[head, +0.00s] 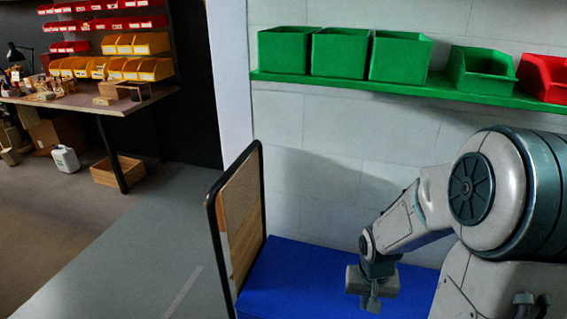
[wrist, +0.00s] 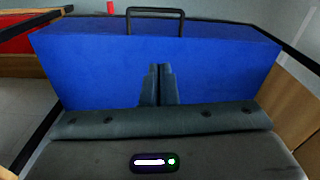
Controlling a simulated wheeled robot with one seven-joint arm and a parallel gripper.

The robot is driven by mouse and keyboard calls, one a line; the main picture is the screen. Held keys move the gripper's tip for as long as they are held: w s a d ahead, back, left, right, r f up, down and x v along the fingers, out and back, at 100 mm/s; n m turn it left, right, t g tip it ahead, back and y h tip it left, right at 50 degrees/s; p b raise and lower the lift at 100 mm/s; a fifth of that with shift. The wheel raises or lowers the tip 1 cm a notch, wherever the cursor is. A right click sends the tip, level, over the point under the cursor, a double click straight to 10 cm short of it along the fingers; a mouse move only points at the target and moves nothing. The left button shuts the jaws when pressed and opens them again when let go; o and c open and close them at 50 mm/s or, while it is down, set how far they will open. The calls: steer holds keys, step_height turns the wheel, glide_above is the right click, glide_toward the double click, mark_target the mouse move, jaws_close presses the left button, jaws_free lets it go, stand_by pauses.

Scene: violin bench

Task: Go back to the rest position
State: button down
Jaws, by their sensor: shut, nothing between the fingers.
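My gripper (head: 372,300) hangs at the end of my arm in the head view, above the blue surface at the bottom. In the wrist view my gripper's two fingers (wrist: 158,72) are together, with nothing between them. Ahead of the fingers in that view is a blue block-like thing (wrist: 85,70) with a dark handle-like bar (wrist: 155,10) at its far side. I cannot tell how far the fingertips are from the blue surface (head: 320,275).
A black-framed wooden panel (head: 240,215) stands left of the blue surface. Green bins (head: 400,57) and a red bin (head: 545,75) sit on a green shelf (head: 370,86) above. A cluttered workbench (head: 85,100) stands at the far left. Grey floor (head: 130,250) in front of it is clear.

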steer(key=s+a+r+p, duration=0.1)
steer(key=s+r+p, duration=0.2)
steer(key=r, duration=0.6)
steer(key=s+a+r+n+t+p, duration=0.1)
steer(key=s+a+r+p, duration=0.1)
steer(key=r, duration=0.7)
steer(key=s+a+r+t+p, duration=0.1)
steer(key=s+r+p, duration=0.3)
steer(key=r, duration=0.5)
steer(key=shift+s+a+n+p, duration=0.35)
steer(key=shift+s+n, duration=0.05)
steer(key=shift+s, duration=0.05)
